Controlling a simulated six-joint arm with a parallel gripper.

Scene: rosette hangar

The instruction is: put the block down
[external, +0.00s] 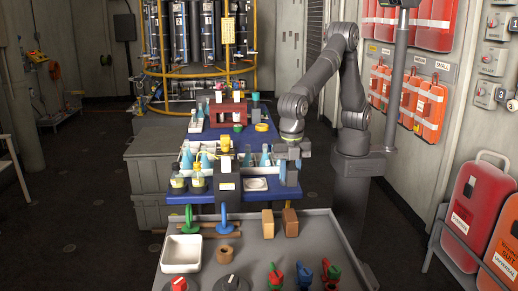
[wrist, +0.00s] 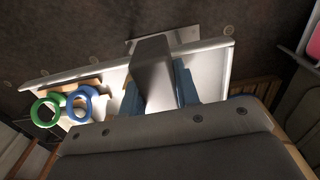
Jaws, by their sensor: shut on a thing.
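My gripper (external: 290,178) hangs at the right end of the blue bench, behind and above the grey tray (external: 340,236). In the wrist view, its two blue fingers (wrist: 158,95) are shut on a grey block (wrist: 153,62), which sticks out beyond them. The block cannot be clearly told apart from the fingers in the external view. Two tan blocks, the left one (external: 267,223) and the right one (external: 290,222), stand upright on the tray, in front of and below my gripper.
On the tray are a white bin (external: 181,254), a brown ring (external: 224,254), green (external: 188,219) and blue (external: 222,219) ring-topped pieces, and several coloured tools at the front. Flasks (external: 265,157) crowd the blue bench. The tray's middle has bare room.

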